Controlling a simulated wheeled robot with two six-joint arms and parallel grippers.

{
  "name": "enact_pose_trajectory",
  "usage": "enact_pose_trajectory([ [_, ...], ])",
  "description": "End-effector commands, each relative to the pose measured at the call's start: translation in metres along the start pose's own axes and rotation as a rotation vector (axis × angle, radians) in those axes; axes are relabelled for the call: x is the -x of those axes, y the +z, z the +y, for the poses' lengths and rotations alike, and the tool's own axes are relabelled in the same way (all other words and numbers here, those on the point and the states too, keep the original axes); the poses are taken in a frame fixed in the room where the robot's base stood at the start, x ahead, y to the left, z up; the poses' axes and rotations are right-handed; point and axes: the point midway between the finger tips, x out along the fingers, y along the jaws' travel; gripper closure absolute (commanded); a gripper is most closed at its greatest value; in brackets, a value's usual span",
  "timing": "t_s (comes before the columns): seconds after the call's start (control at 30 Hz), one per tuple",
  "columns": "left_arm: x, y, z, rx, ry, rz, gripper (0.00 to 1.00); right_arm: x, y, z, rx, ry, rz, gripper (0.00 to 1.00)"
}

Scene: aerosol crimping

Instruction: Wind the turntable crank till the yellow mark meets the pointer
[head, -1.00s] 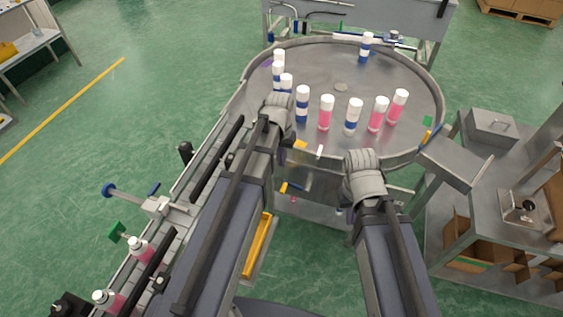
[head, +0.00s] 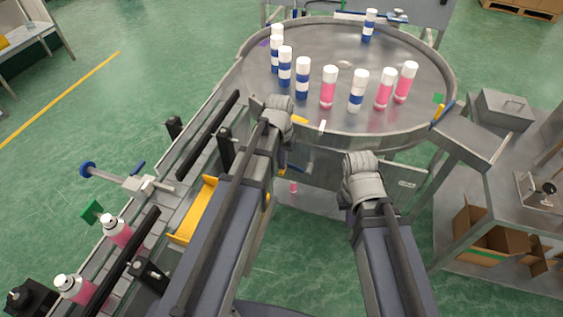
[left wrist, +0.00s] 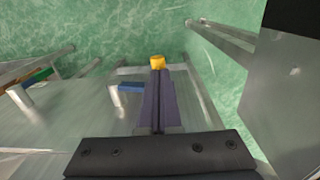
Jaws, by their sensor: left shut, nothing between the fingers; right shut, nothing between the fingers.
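The round steel turntable (head: 405,65) carries several white-capped cans with pink or blue bodies. An orange-yellow patch (head: 299,120) shows at its near rim, left of a small white tab (head: 322,127); I cannot tell if that tab is the pointer. My left gripper (head: 278,115) is at the near left of the turntable, its fingertips hidden in the head view. In the left wrist view its fingers (left wrist: 157,78) are shut and empty, with a yellow knob (left wrist: 157,62) just beyond the tips, contact unclear. A blue bar (left wrist: 128,88) lies beside them. My right gripper (head: 361,175) is shut and empty, before the turntable.
A steel bench (head: 485,195) with boxes stands at the right. Another yellow piece (head: 440,112) and a green patch (head: 438,98) are at the turntable's right edge.

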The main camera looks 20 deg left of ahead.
Motion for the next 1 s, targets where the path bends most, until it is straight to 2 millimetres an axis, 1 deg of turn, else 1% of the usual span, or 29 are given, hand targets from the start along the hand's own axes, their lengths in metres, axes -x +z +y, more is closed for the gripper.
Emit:
enact_pose_trajectory([
  [0.33,-0.002,0.000,-0.001,0.000,0.000,0.000,1.00,-0.002,0.000,0.000,0.000,0.000,0.000,1.00],
  [0.6,-0.023,0.001,-0.013,0.001,-0.001,-0.002,1.00,-0.023,-0.001,-0.002,0.000,0.000,0.000,1.00],
  [1.0,-0.017,0.000,-0.013,0.000,0.000,-0.001,1.00,-0.017,-0.001,-0.002,0.000,0.000,0.000,1.00],
])
